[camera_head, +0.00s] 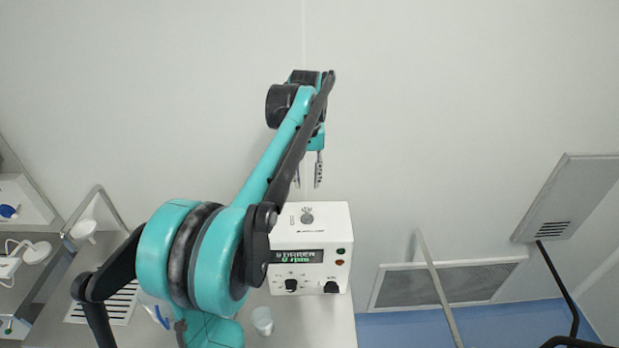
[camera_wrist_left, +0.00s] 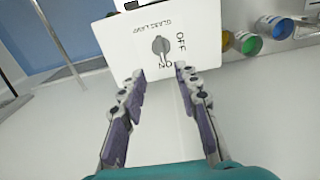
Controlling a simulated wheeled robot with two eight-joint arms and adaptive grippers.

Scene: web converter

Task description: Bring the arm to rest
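My left arm (camera_head: 215,250) reaches up from the lower left of the head view over a white control box (camera_head: 310,240). My left gripper (camera_head: 308,184) points down above the box's top face. In the left wrist view, its two fingers (camera_wrist_left: 159,72) are spread apart with nothing between them. The knob also shows on top of the box in the head view (camera_head: 307,216). My right gripper is in neither view.
The box stands on a light bench (camera_head: 310,325), with a small clear cup (camera_head: 262,320) in front. White equipment and shelves (camera_head: 25,200) are at the left. A wall vent (camera_head: 445,283) is at the right.

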